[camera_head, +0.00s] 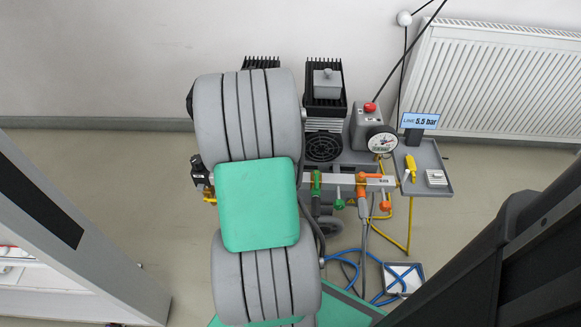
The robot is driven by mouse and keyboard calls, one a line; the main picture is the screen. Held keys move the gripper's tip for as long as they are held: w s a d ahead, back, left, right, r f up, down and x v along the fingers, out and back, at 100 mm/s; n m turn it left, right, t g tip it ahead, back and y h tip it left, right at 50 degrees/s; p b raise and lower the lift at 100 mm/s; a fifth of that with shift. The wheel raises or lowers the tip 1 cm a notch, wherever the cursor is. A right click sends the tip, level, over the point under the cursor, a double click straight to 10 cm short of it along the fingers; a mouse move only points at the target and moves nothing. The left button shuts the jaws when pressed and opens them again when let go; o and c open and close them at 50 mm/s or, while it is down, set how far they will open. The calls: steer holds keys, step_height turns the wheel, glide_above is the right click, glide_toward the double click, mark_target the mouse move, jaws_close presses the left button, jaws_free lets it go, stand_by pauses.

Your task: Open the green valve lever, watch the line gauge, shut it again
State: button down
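The green valve lever (317,182) stands upright at the left of a pale manifold bar, just right of my arm. A round white-faced gauge (381,140) sits at the right of the machine, above the bar; its needle is too small to read. My gripper does not show. My large grey and green arm covers the left part of the machine and may hide what lies behind it.
An orange lever (361,186) is on the same bar. A grey box (364,126) has a red button. A "Limit 5.5 bar" sign (420,121) stands behind a grey tray (433,181) holding a yellow tool (410,168). Blue hose (352,271) lies on the floor.

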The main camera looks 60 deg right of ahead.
mark_target(317, 180)
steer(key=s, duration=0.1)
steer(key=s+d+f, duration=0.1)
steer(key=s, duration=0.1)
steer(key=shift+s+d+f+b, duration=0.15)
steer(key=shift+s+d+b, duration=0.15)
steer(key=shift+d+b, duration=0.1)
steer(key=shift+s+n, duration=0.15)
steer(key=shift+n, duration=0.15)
